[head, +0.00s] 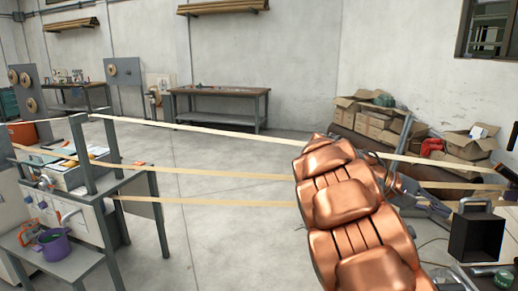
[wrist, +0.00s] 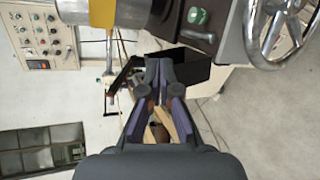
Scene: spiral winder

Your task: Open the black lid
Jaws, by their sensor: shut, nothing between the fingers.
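My gripper (wrist: 160,66) is in the wrist view with its two fingers together and nothing between them. A flat black panel (wrist: 192,66), which looks like the black lid or a side of its box, lies just behind and to the right of the fingertips. I cannot tell whether they touch it. In the head view a black box (head: 476,240) stands at the lower right, with a handle-like bracket at its top. Whether its lid is raised is unclear. My gripper is not clearly made out in the head view.
The wrist view shows a handwheel (wrist: 282,28) at upper right and a button panel (wrist: 38,36) at upper left. In the head view, long pale strips (head: 220,132) cross the room. Cardboard boxes (head: 375,118) stand at the right. The middle floor is clear.

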